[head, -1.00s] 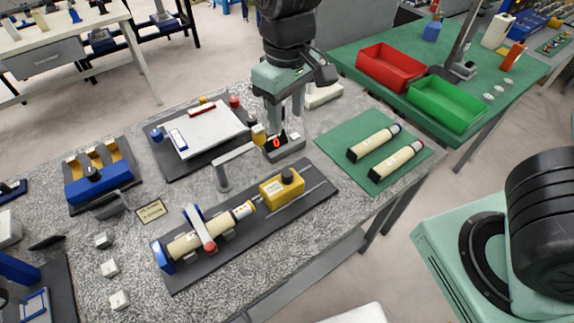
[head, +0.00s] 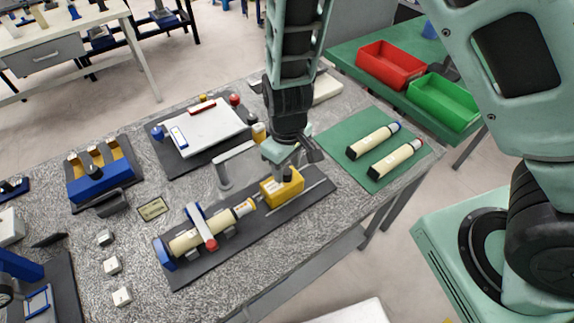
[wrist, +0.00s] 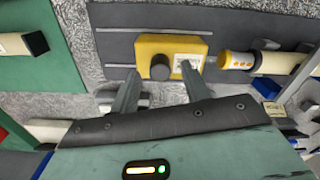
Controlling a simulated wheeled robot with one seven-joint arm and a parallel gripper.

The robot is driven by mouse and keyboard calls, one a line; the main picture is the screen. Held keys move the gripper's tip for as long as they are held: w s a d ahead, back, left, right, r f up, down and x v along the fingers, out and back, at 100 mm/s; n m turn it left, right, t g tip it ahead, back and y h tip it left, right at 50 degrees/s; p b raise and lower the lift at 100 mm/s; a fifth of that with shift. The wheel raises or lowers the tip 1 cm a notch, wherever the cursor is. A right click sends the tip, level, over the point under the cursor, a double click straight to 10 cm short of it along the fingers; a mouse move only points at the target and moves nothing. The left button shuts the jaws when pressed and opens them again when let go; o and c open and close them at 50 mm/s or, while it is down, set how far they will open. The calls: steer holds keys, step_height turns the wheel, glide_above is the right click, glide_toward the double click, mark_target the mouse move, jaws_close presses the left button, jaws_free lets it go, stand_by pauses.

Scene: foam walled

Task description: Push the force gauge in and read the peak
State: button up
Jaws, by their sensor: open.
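The yellow force gauge (head: 271,191) with a dark knob on top sits on a dark rail plate. It also shows in the wrist view (wrist: 184,47), its black knob (wrist: 160,68) appearing between my fingertips. My gripper (head: 284,172) is open and points down over the gauge; its fingers (wrist: 159,72) appear on either side of the knob. Whether they touch it I cannot tell. A cream injector tube (head: 190,242) lies clamped in a cradle left of the gauge, its orange-and-white end (wrist: 237,60) facing the gauge across a small gap. The gauge's readout is not legible.
A post with a bent arm (head: 223,177) stands behind the cradle. A green mat (head: 352,134) with two cream tubes lies to the right. A white board (head: 207,130) and a blue rack (head: 104,183) stand behind and left. Red (head: 390,66) and green (head: 445,100) bins sit beyond.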

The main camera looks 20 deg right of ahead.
mark_target(270, 188)
steer(key=shift+f, duration=0.45)
steer(key=c, duration=1)
steer(key=shift+s+a+p, duration=0.25)
steer(key=shift+a, duration=0.55)
steer(key=shift+s+a+p, duration=0.2)
steer(key=shift+a+p, duration=0.1)
steer(key=shift+a, duration=0.45)
steer(key=shift+s+a+p, duration=0.25)
steer(key=shift+a, duration=0.55)
steer(key=o, duration=1)
steer(key=shift+r, duration=0.15)
step_height(270, 188, up, 17)
steer(key=b, duration=0.1)
steer(key=shift+r+b, duration=0.15)
steer(key=shift+b, duration=0.2)
